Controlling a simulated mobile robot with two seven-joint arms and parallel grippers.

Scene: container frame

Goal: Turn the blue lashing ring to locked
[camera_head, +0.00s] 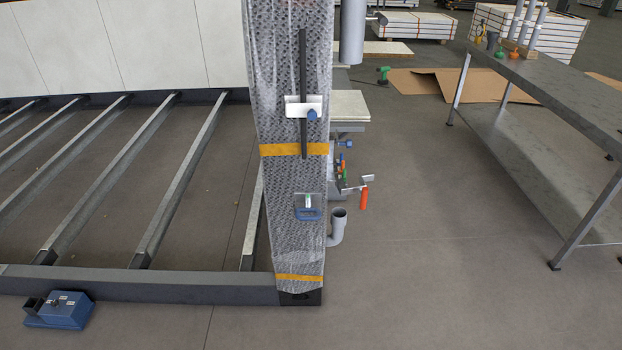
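A wrapped corner post (275,180) stands upright in the middle of the view, covered in patterned clear wrap with yellow bands. Low on it is a small metal plate with a blue ring-like part (308,214) at its lower edge, which looks like the lashing ring. It hangs below the plate; whether it is locked I cannot tell. Higher up, a small blue knob (312,114) sits on a white bracket (292,106) beside a black vertical bar (303,70). Neither of my grippers is in view.
A dark floor beam (150,286) with slanted cross members runs left from the post. A blue box (62,310) lies before it. A grey pipe elbow (337,226) and an orange-handled tool (363,198) are right of the post. A workbench (560,90) stands right; floor between is clear.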

